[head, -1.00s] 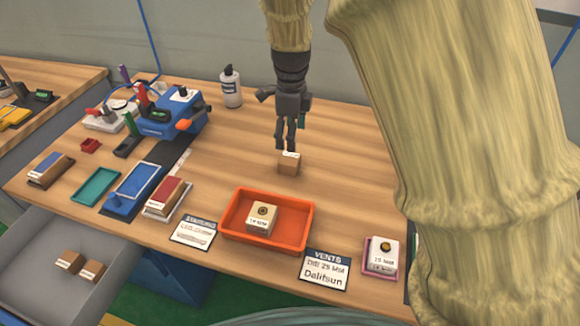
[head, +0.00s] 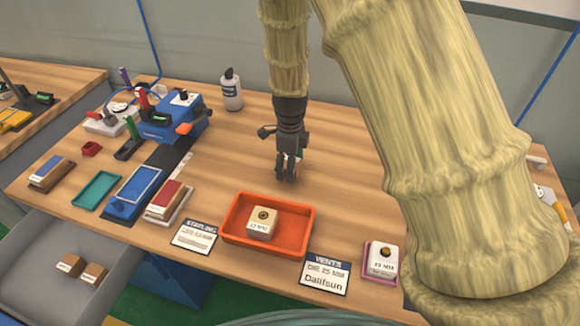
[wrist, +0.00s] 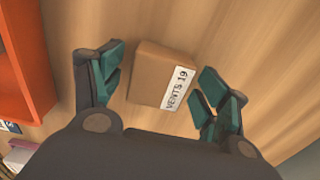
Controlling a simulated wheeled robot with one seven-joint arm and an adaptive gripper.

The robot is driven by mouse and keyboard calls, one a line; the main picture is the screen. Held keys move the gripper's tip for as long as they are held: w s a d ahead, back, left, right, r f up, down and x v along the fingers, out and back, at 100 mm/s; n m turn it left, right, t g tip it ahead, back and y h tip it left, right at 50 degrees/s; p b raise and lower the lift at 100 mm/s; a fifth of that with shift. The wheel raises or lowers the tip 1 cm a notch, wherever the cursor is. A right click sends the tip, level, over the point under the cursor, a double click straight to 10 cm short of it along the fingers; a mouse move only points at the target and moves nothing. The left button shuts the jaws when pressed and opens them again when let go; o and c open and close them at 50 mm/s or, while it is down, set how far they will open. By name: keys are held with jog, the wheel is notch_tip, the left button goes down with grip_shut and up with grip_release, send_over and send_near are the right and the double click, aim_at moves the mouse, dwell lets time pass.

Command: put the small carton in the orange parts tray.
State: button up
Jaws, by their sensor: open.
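The small brown carton (wrist: 160,73) stands on the wooden table, with a white label reading "VENTS 19". In the wrist view it lies between the two teal-padded fingers of my gripper (wrist: 160,62), with a gap on either side. My gripper is open. In the head view my gripper (head: 287,172) points down, low over the table behind the tray, and hides most of the carton. The orange parts tray (head: 292,246) is in front of it and holds a beige box (head: 263,223) with a round dark spot on top. The tray's edge also shows at left in the wrist view (wrist: 22,70).
Label cards (head: 325,274) lie on the table's front edge, and a white-labelled box (head: 383,258) sits in a pink tray to the right. Left are a blue device (head: 170,122), a teal tray (head: 96,190) and an open drawer (head: 40,262). A white bottle (head: 231,92) stands at the back.

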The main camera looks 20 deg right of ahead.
jog(key=shift+f, duration=0.35)
jog(key=c, duration=1.3)
